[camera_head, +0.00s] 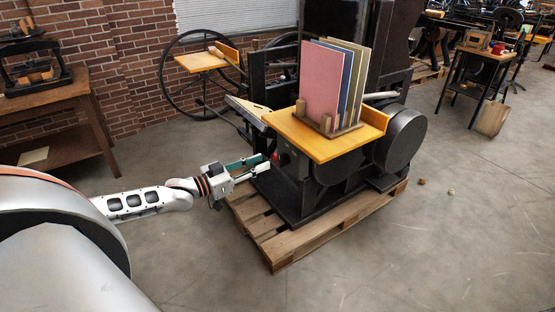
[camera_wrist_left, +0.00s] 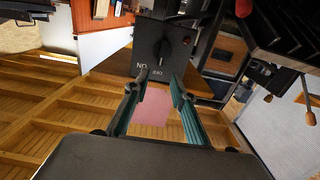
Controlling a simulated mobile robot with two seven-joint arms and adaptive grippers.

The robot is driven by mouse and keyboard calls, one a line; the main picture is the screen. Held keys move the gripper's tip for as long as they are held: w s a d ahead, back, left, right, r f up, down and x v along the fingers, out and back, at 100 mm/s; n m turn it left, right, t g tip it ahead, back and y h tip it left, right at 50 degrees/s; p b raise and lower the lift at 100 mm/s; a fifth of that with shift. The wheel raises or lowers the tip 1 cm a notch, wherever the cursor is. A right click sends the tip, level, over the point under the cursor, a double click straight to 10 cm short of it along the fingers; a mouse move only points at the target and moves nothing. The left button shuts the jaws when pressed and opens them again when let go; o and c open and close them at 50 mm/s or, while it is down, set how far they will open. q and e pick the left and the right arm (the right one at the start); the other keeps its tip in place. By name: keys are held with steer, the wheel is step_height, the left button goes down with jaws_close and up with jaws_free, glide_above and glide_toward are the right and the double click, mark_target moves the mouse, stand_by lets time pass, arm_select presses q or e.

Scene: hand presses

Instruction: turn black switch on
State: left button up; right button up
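In the head view, my left gripper (camera_head: 265,163) reaches from the left to the side of the black press (camera_head: 300,190), under the wooden table. The switch itself is hard to make out there. My right gripper is not in view.
The press stands on a wooden pallet (camera_head: 275,245). Its yellow wooden table (camera_head: 320,145) overhangs near my left gripper and carries a rack of coloured boards (camera_head: 334,85). A spoked wheel (camera_head: 175,95) is behind. The floor at right (camera_head: 450,230) is mostly clear.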

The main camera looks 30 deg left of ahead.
mark_target(280, 156)
arm_select(q)
steer(key=shift+b+x, duration=0.45)
steer(key=shift+x, duration=3.35)
jaws_close()
